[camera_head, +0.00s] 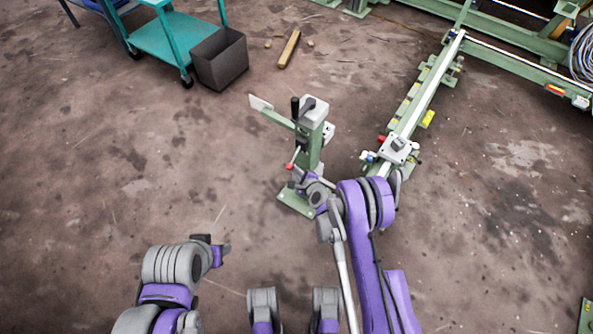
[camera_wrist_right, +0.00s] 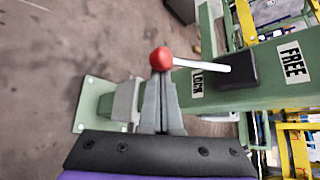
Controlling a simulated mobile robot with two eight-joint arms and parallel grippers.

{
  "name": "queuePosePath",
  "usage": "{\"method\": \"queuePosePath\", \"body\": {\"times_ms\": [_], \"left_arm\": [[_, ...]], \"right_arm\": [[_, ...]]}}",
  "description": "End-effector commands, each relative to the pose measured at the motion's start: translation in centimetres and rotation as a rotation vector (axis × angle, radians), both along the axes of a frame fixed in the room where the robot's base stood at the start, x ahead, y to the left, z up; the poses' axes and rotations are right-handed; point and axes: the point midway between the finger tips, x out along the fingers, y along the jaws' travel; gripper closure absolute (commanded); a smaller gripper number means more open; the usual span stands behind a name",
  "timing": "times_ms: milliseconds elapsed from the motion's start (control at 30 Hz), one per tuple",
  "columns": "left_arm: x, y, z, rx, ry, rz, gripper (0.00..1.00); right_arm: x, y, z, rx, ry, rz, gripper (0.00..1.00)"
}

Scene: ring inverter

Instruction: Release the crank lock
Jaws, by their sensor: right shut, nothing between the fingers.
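The crank lock lever (camera_wrist_right: 205,65) is a white rod from a black pivot block (camera_wrist_right: 237,69) on the green post (camera_wrist_right: 262,92), ending in a red ball knob (camera_wrist_right: 161,60). It points left, beside the LOCK label (camera_wrist_right: 197,81), away from the FREE label (camera_wrist_right: 292,62). My right gripper (camera_wrist_right: 161,82) is shut with nothing between its fingers. Its tips are at the red knob; I cannot tell whether they touch it. In the head view the red knob (camera_head: 289,166) shows low on the crank stand (camera_head: 310,148), beside my right gripper (camera_head: 297,176). My left gripper (camera_head: 222,252) is away at lower left, jaws unclear.
A green rail (camera_head: 425,90) runs up to the right of the stand, with a white block (camera_head: 398,150) at its near end. A dark bin (camera_head: 220,62) and a teal cart (camera_head: 165,40) stand at the upper left. Floor left of the stand is clear.

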Motion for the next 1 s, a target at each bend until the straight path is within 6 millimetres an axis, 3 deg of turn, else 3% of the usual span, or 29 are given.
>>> {"method": "queuePosePath", "body": {"times_ms": [467, 1000], "left_arm": [[0.1, 0.0, -1.1, 0.000, 0.004, 0.000, 0.50], [0.3, 0.0, -3.3, 0.000, 0.011, 0.000, 0.50]], "right_arm": [[-0.4, 0.3, 1.2, 0.095, 0.130, 0.000, 1.00], [-1.2, 0.9, 5.7, 0.388, 0.534, 0.000, 1.00]]}}
